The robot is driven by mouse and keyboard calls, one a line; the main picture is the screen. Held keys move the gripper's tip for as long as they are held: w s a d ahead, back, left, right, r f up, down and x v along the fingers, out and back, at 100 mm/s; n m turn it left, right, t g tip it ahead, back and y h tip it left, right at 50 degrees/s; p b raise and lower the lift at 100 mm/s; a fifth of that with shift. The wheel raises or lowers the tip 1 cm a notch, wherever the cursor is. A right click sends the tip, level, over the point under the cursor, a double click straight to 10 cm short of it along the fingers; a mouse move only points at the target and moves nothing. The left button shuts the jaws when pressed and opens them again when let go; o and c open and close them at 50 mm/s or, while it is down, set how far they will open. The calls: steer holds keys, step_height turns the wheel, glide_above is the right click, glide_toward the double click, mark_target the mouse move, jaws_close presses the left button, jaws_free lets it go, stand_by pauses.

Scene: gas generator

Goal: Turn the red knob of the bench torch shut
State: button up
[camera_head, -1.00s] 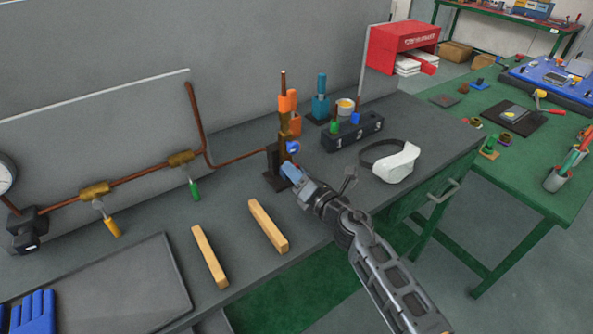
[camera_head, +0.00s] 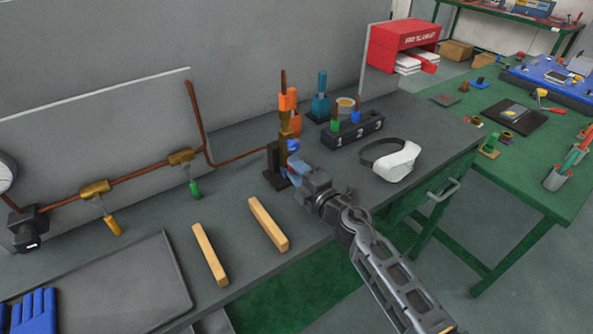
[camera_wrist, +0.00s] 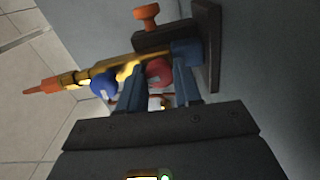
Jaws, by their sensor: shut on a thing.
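The bench torch (camera_head: 284,125) stands upright on a dark foot at the back of the grey bench, with a brass body and an orange tip. In the wrist view the brass torch (camera_wrist: 125,67) lies across the picture. Its red knob (camera_wrist: 158,71) sits between my two fingers, which are shut on it. The red knob is hidden in the head view. A blue knob (camera_wrist: 103,86) is just outside my left finger; it also shows in the head view (camera_head: 293,146). My gripper (camera_head: 294,168) reaches the torch from the front right.
A copper pipe (camera_head: 240,158) runs from the torch past a green-handled valve (camera_head: 195,188) and a yellow-handled valve (camera_head: 112,226). Two wooden bars (camera_head: 268,224) lie in front.

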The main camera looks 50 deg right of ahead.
steer(key=shift+m, duration=0.7)
steer(key=o, duration=1)
steer(key=shift+o, duration=0.2)
steer(key=shift+s, duration=0.15)
steer(key=b+v, duration=0.1)
steer(key=v, duration=0.5)
steer(key=shift+s+f, duration=0.1)
steer(key=shift+s, duration=0.1)
steer(key=shift+s+a, duration=0.25)
steer(key=shift+s, duration=0.3)
